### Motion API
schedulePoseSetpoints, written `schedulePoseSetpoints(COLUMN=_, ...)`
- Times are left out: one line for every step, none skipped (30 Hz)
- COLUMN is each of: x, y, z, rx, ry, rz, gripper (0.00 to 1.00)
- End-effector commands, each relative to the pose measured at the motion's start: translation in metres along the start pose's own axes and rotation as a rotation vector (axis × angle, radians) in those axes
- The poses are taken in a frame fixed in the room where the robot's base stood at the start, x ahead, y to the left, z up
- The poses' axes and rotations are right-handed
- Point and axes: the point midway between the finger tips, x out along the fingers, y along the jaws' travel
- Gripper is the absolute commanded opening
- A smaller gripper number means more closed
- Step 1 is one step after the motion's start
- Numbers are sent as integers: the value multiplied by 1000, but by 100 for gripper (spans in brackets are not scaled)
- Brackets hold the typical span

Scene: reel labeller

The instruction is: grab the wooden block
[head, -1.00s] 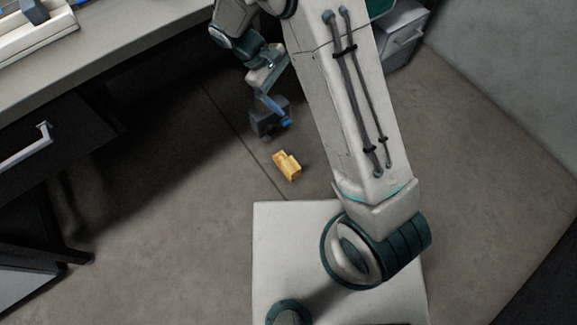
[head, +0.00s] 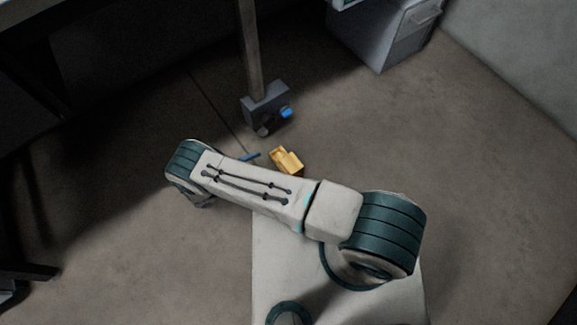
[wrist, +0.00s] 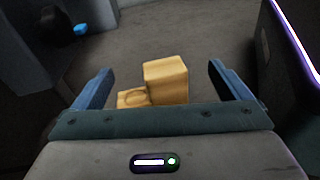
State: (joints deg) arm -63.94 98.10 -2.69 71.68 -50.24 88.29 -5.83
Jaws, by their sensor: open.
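The wooden block (head: 286,160) is light yellow-brown and stepped, with one taller part. It lies on the floor just beyond my white base. In the wrist view the wooden block (wrist: 163,82) shows between the two blue fingers of my gripper (wrist: 158,85), and the gripper's palm edge hides its near lower part. The gripper is open and I see no finger touching the block. In the head view my arm hides most of the gripper; a blue fingertip (head: 250,156) shows just left of the block.
A grey foot with a blue knob (head: 266,106) stands under a post close behind the block. A grey cabinet (head: 385,35) stands at the back right by the wall. The floor right of the block is clear.

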Motion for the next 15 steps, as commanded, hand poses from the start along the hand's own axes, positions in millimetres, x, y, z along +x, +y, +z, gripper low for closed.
schedulePoseSetpoints(x=2, y=-10, z=-27, rx=-21, ry=-27, rz=38, gripper=96)
schedulePoseSetpoints(x=3, y=-14, z=-36, rx=-31, ry=-40, rz=58, gripper=96)
schedulePoseSetpoints(x=4, y=-19, z=-46, rx=-42, ry=-55, rz=82, gripper=96)
schedulePoseSetpoints(x=5, y=-22, z=-53, rx=-48, ry=-65, rz=97, gripper=96)
schedulePoseSetpoints(x=6, y=-25, z=-58, rx=-55, ry=-74, rz=110, gripper=96)
schedulePoseSetpoints(x=6, y=-28, z=-64, rx=-61, ry=-84, rz=125, gripper=96)
schedulePoseSetpoints(x=7, y=-30, z=-67, rx=-65, ry=-90, rz=134, gripper=96)
schedulePoseSetpoints(x=7, y=-31, z=-70, rx=-67, ry=-94, rz=142, gripper=96)
schedulePoseSetpoints(x=8, y=-32, z=-72, rx=-71, ry=-99, rz=149, gripper=96)
schedulePoseSetpoints(x=10, y=-33, z=-73, rx=-73, ry=-102, rz=152, gripper=96)
schedulePoseSetpoints(x=13, y=-33, z=-73, rx=-74, ry=-104, rz=154, gripper=96)
schedulePoseSetpoints(x=18, y=-32, z=-73, rx=-74, ry=-105, rz=154, gripper=96)
schedulePoseSetpoints(x=23, y=-32, z=-72, rx=-75, ry=-105, rz=154, gripper=96)
schedulePoseSetpoints(x=28, y=-31, z=-72, rx=-75, ry=-105, rz=154, gripper=96)
schedulePoseSetpoints(x=36, y=-30, z=-70, rx=-75, ry=-105, rz=153, gripper=96)
